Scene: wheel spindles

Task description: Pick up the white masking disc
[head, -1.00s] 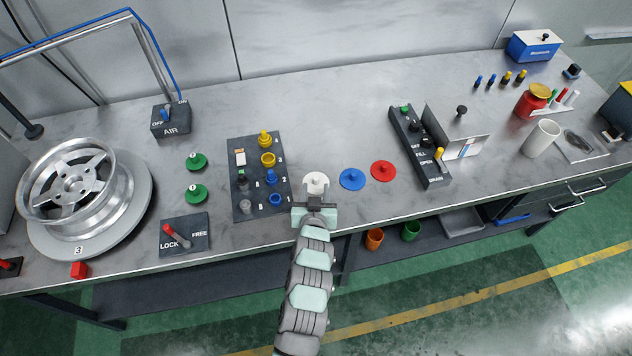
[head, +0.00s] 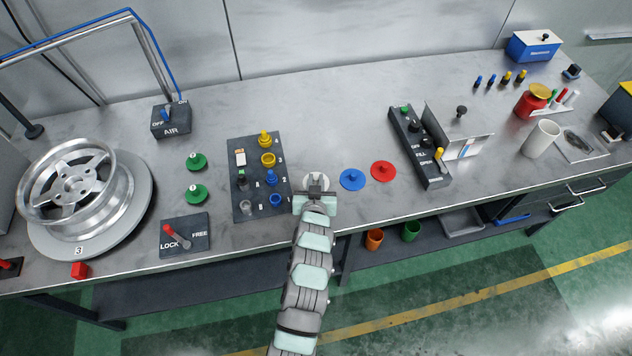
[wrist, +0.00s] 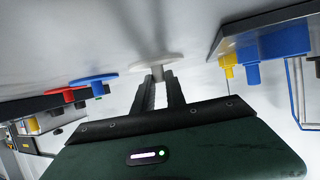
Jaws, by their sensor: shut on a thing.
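The white masking disc (head: 318,178) is at the middle of the bench, partly hidden by my gripper (head: 316,189) in the head view. In the wrist view the white disc (wrist: 153,62) shows with its short stem between my fingertips (wrist: 158,77). My gripper is shut on that stem. I cannot tell whether the disc touches the bench or is just above it.
A blue disc (head: 352,179) and a red disc (head: 383,171) lie to the right. A dark board (head: 246,204) with coloured plugs and rings is close on the left. A black switch panel (head: 419,150) stands farther right. Bare bench (head: 325,110) lies behind the disc.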

